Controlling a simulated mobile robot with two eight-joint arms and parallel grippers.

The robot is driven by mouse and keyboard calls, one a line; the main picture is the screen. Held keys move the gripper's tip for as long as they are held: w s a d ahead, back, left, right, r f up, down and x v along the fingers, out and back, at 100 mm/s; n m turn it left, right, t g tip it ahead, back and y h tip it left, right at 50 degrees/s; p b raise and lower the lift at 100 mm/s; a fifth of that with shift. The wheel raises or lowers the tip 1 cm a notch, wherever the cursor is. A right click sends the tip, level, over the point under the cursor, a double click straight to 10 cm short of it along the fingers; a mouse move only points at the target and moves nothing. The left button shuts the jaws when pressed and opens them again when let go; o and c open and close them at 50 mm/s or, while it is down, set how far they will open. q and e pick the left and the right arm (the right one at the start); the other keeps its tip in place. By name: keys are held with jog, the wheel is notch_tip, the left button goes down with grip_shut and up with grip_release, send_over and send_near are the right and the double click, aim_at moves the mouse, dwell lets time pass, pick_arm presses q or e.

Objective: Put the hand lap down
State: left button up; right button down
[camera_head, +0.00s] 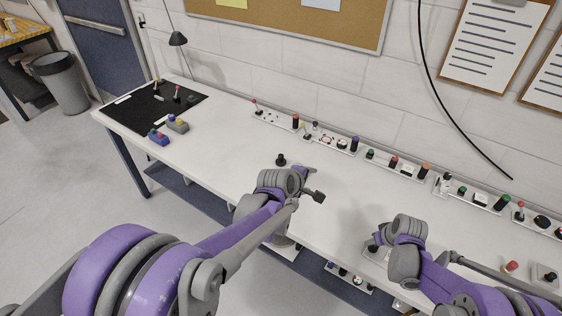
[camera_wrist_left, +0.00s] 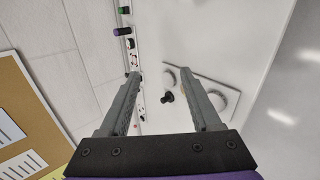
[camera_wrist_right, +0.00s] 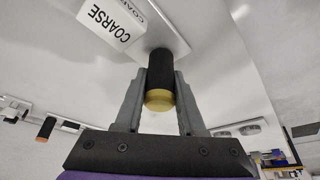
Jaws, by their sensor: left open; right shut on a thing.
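The hand lap appears to be the black cylinder with a brass-yellow end (camera_wrist_right: 160,92) in the right wrist view. My right gripper (camera_wrist_right: 160,78) is shut on it, with a finger on each side. Its far end is at the white surface, close beside a white block marked COARSE (camera_wrist_right: 112,20); I cannot tell whether it touches the surface. In the head view my right gripper (camera_head: 376,246) is low over the table's front edge, and the lap is mostly hidden. My left gripper (camera_head: 312,184) is open and empty above the table, and its spread fingers also show in the left wrist view (camera_wrist_left: 160,78).
A small black knob (camera_head: 281,160) stands on the white table (camera_head: 235,135) near my left gripper. Several strips of knobs and switches (camera_head: 405,168) line the back by the wall. A black mat (camera_head: 150,112) with small items lies at the far left. The table's left middle is clear.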

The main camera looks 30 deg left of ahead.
pick_arm(q)
jog(key=w+a+f+n+t+y, duration=0.1)
jog(key=w+a+f+n+t, duration=0.1)
jog(key=w+a+f+n, duration=0.5)
jog(key=n+t+y, duration=0.1)
jog(key=n+y, duration=0.1)
jog(key=n, duration=1.1)
send_near(280, 160)
jog(key=shift+y, duration=0.3)
jog(key=x, duration=0.6)
jog(key=shift+r, duration=0.15)
jog(key=shift+d+x, duration=0.2)
jog(key=shift+x, duration=2.5)
jog(key=shift+s+f, duration=0.15)
jog(key=shift+f, duration=0.1)
grip_shut()
